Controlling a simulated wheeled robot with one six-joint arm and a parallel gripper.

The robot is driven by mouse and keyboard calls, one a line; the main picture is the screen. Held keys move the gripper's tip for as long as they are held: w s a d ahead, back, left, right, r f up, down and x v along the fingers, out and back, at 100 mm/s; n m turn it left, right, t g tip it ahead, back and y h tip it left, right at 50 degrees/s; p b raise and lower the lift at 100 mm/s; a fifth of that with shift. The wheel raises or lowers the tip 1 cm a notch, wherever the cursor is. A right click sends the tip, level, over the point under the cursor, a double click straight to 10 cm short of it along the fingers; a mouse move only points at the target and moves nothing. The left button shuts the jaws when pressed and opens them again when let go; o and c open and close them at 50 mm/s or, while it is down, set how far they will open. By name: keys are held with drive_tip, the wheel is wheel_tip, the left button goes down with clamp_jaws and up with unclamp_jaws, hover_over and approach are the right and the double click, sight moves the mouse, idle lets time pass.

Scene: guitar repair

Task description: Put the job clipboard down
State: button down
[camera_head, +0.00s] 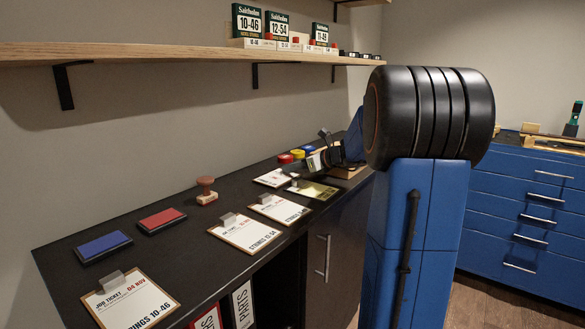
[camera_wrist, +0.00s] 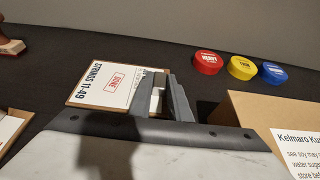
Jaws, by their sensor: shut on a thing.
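The job clipboard (camera_wrist: 112,87) shows in the wrist view, reading "STRINGS 11-49" with a red stamped box. My gripper (camera_wrist: 168,97) is shut on its clip end, at the board's right side. In the head view a white clipboard with a red mark (camera_head: 270,178) lies flat at or just above the dark counter, left of my gripper (camera_head: 322,157). I cannot tell whether its underside touches the counter. My own arm hides part of the counter's right end.
Several other clipboards line the counter (camera_head: 80,237), such as one reading 10-46 (camera_head: 135,305). Blue (camera_head: 103,246) and red (camera_head: 162,218) ink pads and a wooden stamp (camera_head: 206,190) stand behind. Red, yellow and blue tins (camera_wrist: 241,68) and a cardboard box (camera_wrist: 262,115) are near my gripper.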

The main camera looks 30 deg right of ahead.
drive_tip(key=shift+f, duration=0.15)
drive_tip(key=c, duration=1.7)
unclamp_jaws()
drive_tip(key=shift+o, duration=0.2)
drive_tip(key=shift+s+d+r, duration=0.1)
drive_tip(key=shift+s+r, duration=0.05)
drive_tip(key=shift+r, duration=0.1)
drive_tip(key=v, duration=1.1)
drive_tip(key=shift+s, duration=0.3)
